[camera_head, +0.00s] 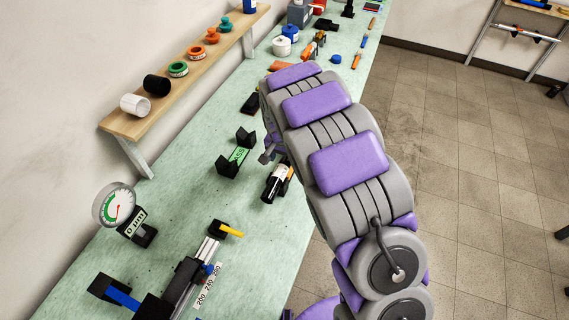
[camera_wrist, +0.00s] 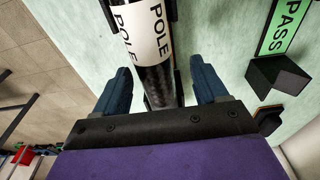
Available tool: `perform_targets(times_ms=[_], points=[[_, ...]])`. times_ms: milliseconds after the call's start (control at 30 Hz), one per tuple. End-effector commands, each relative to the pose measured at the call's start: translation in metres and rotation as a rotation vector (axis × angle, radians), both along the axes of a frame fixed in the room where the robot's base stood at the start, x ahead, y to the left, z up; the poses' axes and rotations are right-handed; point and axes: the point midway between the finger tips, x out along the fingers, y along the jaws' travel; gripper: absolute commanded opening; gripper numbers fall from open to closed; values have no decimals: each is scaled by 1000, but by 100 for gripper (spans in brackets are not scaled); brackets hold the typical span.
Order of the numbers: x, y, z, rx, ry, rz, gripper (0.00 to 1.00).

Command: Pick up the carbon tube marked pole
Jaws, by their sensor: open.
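The carbon tube marked pole (camera_wrist: 158,88) is dark with a white label reading POLE. In the wrist view it runs from the top edge down between my gripper's fingers. My gripper (camera_wrist: 158,70) is open, one blue finger on each side of the tube, with a visible gap on both sides. The tube's near end is hidden behind the black gripper body. In the head view, a short black tube with a white band (camera_head: 276,184) lies on the green bench just beside my arm. My fingers are mostly hidden by the arm there.
A green PASS sign (camera_wrist: 283,25) lies near black V-shaped blocks (camera_wrist: 278,75). A dial gauge (camera_head: 115,205) and a scaled fixture (camera_head: 185,280) stand nearer on the bench. Tools and jars crowd the far end.

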Motion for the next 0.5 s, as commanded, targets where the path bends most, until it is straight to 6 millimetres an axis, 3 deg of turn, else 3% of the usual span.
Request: perform_targets(times_ms=[267, 500], points=[[1, -4, -3, 4, -3, 1, 71], [1, -1, -4, 2, -2, -1, 48]])
